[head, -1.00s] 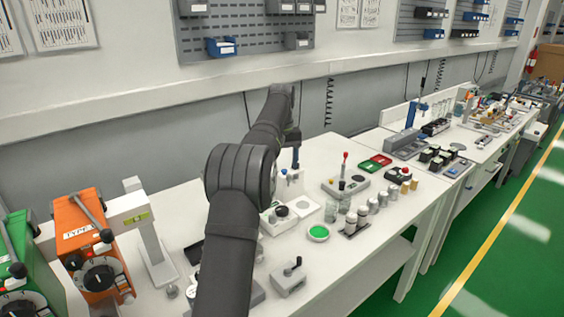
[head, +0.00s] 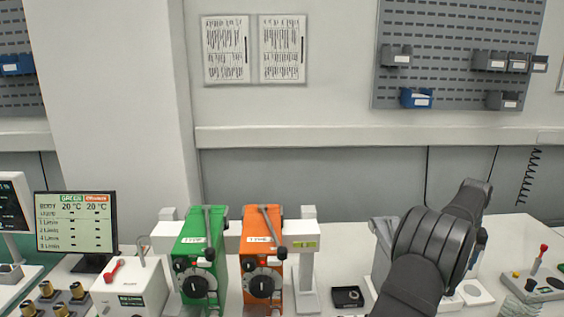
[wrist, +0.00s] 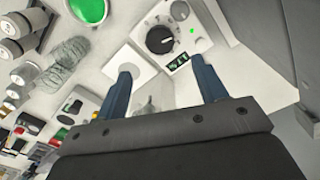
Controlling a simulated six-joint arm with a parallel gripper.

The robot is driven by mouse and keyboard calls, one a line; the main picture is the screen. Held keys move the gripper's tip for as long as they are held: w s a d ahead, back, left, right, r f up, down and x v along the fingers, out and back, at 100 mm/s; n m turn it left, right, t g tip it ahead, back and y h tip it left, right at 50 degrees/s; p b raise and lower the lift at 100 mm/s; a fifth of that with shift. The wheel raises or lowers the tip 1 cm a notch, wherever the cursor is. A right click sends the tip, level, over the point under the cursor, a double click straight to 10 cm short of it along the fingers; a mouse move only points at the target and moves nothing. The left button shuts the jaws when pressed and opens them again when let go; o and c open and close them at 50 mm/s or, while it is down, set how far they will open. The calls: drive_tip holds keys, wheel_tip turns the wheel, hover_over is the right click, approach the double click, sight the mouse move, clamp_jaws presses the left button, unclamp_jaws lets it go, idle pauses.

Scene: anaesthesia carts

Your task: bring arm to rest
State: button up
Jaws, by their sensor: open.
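My arm (head: 420,255), dark grey, rises from the bottom right of the head view and bends to the right over the white table. My gripper (wrist: 164,76) shows in the wrist view with its two blue fingers spread apart and nothing held between them. Below the fingers are the white tabletop and a white device (wrist: 172,38) with a black dial and a small green display. In the head view the fingers are mostly hidden behind the arm.
A green vaporizer (head: 200,255) and an orange vaporizer (head: 262,255) stand left of my arm. A monitor (head: 76,222) stands further left. A small black tray (head: 347,297) lies near the arm. Wall bins (head: 416,97) hang above. Several vials (wrist: 24,73) show in the wrist view.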

wheel_tip(320, 180, down, 9)
drive_tip(key=shift+f, duration=0.1)
idle(0.5)
wheel_tip(320, 180, up, 17)
wheel_tip(320, 180, down, 17)
drive_tip(key=shift+r, duration=0.2)
drive_tip(key=shift+f, duration=0.25)
drive_tip(key=m, duration=0.9)
drive_tip(key=shift+m, duration=0.3)
drive_tip(key=shift+r, duration=3.05)
